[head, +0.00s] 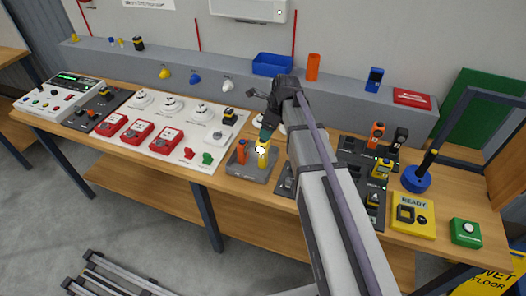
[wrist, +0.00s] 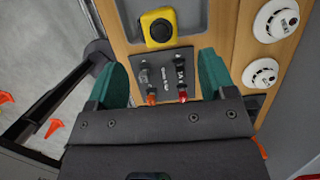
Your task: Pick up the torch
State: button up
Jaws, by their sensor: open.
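A yellow upright body with a pale round patch (head: 262,155), which looks like the torch, stands in a grey tray (head: 258,176) beside an orange cylinder (head: 242,150). In the wrist view the yellow body (wrist: 158,15) shows from above with a dark round top, in the grey tray (wrist: 198,22) at the upper edge. My gripper (wrist: 165,80) is open and empty, its green fingers apart over a black panel. In the head view my gripper (head: 267,128) is just behind and above the yellow body, partly hidden by my arm.
The black panel (wrist: 163,62) below my fingers holds two small items with orange and red tips. White round detectors (wrist: 262,72) are at the right. Red boxes (head: 167,140) stand left of the tray; a dark board (head: 350,150) with several devices is at right.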

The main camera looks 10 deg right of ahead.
aim_at(262, 146)
jog(key=b+x, duration=1)
jog(key=x, duration=0.1)
jog(key=shift+f, duration=0.1)
jog(key=shift+r, duration=0.25)
jog(key=c, duration=1.2)
